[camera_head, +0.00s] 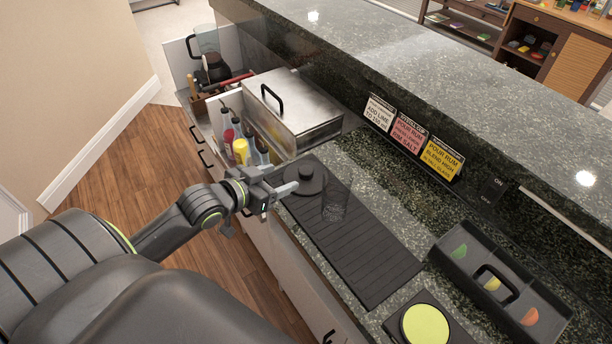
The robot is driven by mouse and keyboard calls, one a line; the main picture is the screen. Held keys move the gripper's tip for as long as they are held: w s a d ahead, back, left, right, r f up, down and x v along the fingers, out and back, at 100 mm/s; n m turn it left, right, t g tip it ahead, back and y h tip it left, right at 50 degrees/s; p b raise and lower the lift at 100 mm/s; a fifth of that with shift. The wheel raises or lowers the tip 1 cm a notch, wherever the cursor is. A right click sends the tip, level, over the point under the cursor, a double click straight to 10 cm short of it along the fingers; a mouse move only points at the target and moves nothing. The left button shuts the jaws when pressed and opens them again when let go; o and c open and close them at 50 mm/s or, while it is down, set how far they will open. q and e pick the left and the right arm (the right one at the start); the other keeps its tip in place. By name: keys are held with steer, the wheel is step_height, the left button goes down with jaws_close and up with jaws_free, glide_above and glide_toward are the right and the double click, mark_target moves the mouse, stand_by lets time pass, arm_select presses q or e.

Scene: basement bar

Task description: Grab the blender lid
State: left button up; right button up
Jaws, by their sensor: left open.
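The blender lid (306,180) looks like a round black disc with a raised knob in its middle. It lies at the far left end of a black ribbed mat (366,255) on the counter. My left gripper (283,189) is open, with its fingers level with the lid's left edge in the picture. I cannot tell whether a finger touches the lid. A clear glass (335,206) stands on the mat just right of the lid. My right gripper is not in view.
A steel box with a black handle (292,110) stands behind the lid, beside several bottles (241,149). A black caddy (497,285) and a yellow-green round pad (425,324) are at the right. The mat's near right part is bare.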

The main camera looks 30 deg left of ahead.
mark_target(306, 166)
arm_select(q)
steer(key=x, duration=0.6)
steer(key=p+x, duration=0.1)
steer(key=x, duration=0.3)
steer(key=shift+w+a, duration=0.15)
steer(key=shift+w+f, duration=0.25)
steer(key=shift+w, duration=0.3)
steer(key=shift+c, duration=0.2)
steer(key=c, duration=1.1)
steer(key=shift+o, duration=0.2)
